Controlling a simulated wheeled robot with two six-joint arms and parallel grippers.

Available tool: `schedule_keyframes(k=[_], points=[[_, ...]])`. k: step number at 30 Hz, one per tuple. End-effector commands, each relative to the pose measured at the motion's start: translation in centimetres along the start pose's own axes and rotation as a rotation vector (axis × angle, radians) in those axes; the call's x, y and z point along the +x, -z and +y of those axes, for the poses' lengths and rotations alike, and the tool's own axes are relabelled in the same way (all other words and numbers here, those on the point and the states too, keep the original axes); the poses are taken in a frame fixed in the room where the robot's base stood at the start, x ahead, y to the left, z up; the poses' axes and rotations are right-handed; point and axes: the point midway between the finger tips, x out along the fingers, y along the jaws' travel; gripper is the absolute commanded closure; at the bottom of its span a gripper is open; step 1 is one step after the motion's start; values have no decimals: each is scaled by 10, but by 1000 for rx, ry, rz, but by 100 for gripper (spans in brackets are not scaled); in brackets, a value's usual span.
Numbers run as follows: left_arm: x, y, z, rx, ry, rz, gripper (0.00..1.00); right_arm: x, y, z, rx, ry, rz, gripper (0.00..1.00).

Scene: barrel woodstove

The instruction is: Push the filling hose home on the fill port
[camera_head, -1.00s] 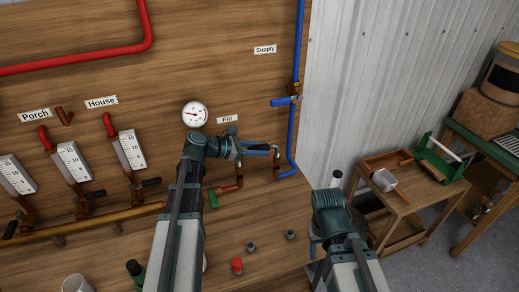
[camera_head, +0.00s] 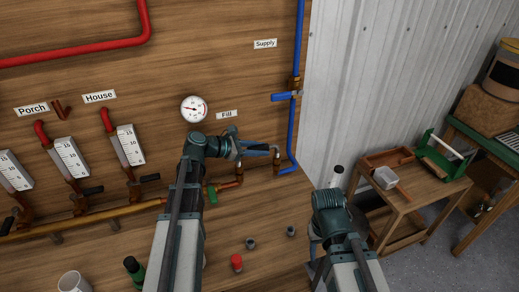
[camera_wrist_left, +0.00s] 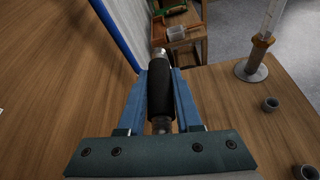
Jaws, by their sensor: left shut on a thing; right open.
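My left gripper (camera_head: 262,148) is in front of the wooden board, just below the "Fill" label (camera_head: 227,114). Its blue fingers are shut on a black sleeve (camera_wrist_left: 160,90) with metal ends, which looks like the filling hose. A short copper fitting (camera_head: 277,166) stands at the fingertips in the head view, with a silver piece (camera_head: 275,151) at its top. I cannot tell which fitting is the fill port, or whether the hose is seated. My right gripper (camera_head: 315,243) is low at the right edge of the board, open, its fingers mostly hidden by its wrist.
A blue supply pipe (camera_head: 292,135) with a valve runs right of the fitting. A copper pipe (camera_head: 237,178) lies below my left gripper. A red-capped item (camera_head: 237,262) and small grey fittings (camera_head: 251,243) stand on the bench. A wooden cart (camera_head: 415,195) is right.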

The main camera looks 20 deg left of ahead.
Motion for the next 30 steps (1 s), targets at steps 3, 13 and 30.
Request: schedule_keyframes(k=[3, 13, 30], points=[[1, 3, -1, 0, 0, -1, 100, 3, 0, 0, 0, 0, 0, 50], [1, 2, 0, -1, 0, -2, 49, 2, 0, 0, 0, 0, 0, 50], [-9, 1, 0, 0, -1, 0, 32, -2, 0, 0, 0, 0, 0, 50]])
